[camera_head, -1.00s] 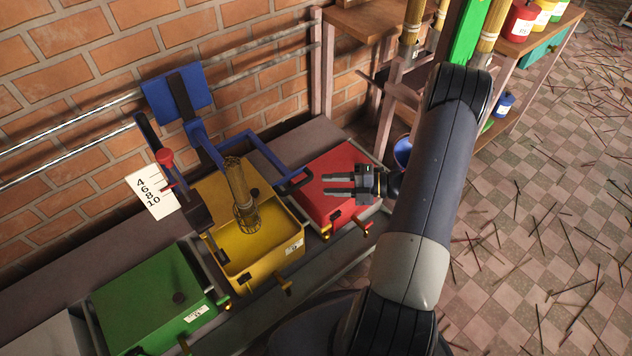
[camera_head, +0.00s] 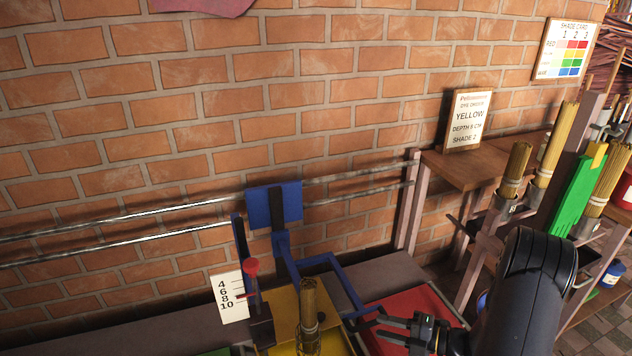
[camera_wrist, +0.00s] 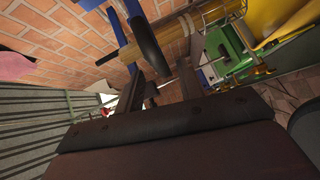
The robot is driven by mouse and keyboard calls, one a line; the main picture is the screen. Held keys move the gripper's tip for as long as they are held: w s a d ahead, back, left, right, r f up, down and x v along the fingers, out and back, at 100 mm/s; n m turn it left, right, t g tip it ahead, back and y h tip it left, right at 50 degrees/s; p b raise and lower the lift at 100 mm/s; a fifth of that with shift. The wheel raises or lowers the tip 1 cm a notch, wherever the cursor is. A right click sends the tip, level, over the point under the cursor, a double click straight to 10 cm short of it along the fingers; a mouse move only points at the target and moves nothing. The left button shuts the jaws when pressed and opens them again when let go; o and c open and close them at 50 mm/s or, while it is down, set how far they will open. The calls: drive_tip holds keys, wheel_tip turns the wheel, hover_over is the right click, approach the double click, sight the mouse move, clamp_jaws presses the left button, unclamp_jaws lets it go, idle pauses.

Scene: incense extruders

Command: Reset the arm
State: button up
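My gripper (camera_head: 381,328) is at the bottom of the head view, above the red box (camera_head: 420,308). Its two fingers are apart with nothing between them; they also show apart in the wrist view (camera_wrist: 160,85). My arm comes up from the lower right and hides part of the rack behind it. The blue lever frame (camera_head: 340,265) is just left of and behind the gripper. A bundle of sticks (camera_head: 308,305) stands upright at the yellow box (camera_head: 284,308), whose lower part is cut off by the picture edge.
Metal rails (camera_head: 130,220) run along the brick wall. An order sign (camera_head: 467,120) reads yellow, depth 8 cm, shade 2. Stick bundles (camera_head: 516,165) stand in the rack at right. A shade card (camera_head: 567,48) hangs beyond.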

sight(369, 325)
drive_tip(key=b+x, duration=0.1)
drive_tip(key=x, duration=0.3)
drive_tip(key=shift+w+a+f, duration=0.15)
drive_tip(key=shift+a+f, duration=0.1)
drive_tip(key=shift+a, duration=0.05)
drive_tip(key=shift+f, duration=0.2)
